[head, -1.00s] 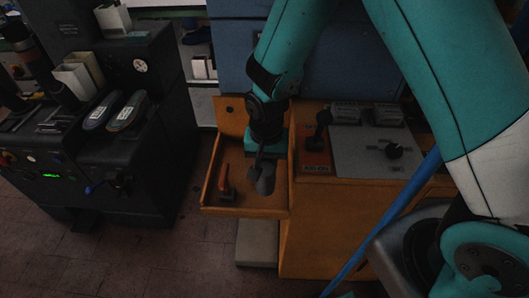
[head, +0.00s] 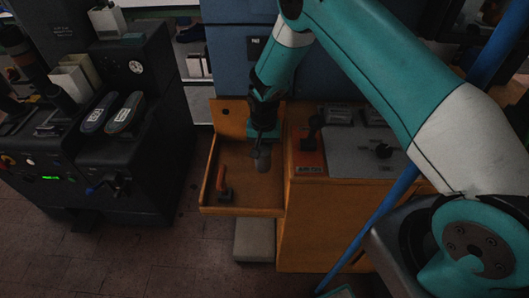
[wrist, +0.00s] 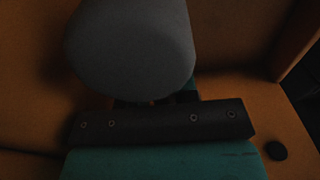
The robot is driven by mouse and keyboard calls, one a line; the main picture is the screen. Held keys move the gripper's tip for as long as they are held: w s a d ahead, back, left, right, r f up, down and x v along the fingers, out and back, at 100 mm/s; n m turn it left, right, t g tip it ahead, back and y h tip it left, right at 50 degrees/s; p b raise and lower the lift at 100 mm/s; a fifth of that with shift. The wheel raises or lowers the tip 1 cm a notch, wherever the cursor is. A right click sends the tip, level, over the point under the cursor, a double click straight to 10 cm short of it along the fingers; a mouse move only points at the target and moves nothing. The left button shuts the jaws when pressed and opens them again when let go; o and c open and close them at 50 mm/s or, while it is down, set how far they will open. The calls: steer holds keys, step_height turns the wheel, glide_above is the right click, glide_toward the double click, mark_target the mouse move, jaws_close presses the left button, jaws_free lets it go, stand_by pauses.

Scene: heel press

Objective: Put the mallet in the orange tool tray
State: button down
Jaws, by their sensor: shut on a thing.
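My gripper (head: 262,146) is over the back right part of the tray, pointing down. It is shut on the mallet, whose grey rounded head (head: 262,160) shows just below the jaws. In the wrist view the mallet head (wrist: 132,48) fills the upper middle, in front of the dark jaw bar (wrist: 165,122), with orange-brown panels behind. The mallet's handle is hidden. I cannot tell whether the mallet touches the tray floor.
A red-handled tool (head: 222,184) lies in the left part of the tray. A red plate with a black lever (head: 310,150) and a grey control panel (head: 365,152) are to the right. A dark machine with two shoes (head: 125,114) stands left.

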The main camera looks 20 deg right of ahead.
step_height(320, 180, down, 3)
steer(key=shift+f, duration=0.2)
steer(key=shift+w+d+f+p, duration=0.1)
steer(key=shift+w+f+p, duration=0.05)
steer(key=shift+f+p, duration=0.4)
steer(key=shift+f, duration=0.2)
steer(key=c, duration=0.9)
jaws_free()
